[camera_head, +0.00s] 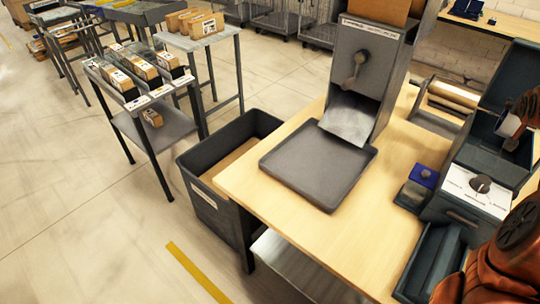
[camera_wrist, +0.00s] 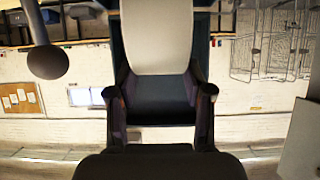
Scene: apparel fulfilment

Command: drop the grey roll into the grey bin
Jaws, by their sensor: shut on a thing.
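My gripper (camera_wrist: 160,92) is in the wrist view, with its two dark fingers at either side of a pale grey, smooth piece. That piece, which looks like the grey roll (camera_wrist: 157,38), is held between the fingers; its far end runs out of the frame. In the head view, a small pale grey roll-like end (camera_head: 508,125) shows beside my orange arm at the right edge, above the dark open-lidded machine. The grey bin (camera_head: 187,172) stands on the floor left of the wooden table, open at the top, with a brown bottom. The gripper is far to its right.
On the wooden table (camera_head: 345,235), a dark grey tray (camera_head: 318,165) lies before a tall dispenser (camera_head: 365,70) with a chute. A blue pad (camera_head: 424,175) and the dark machine (camera_head: 465,205) stand at the right. A rack with boxes (camera_head: 165,125) stands beyond the bin.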

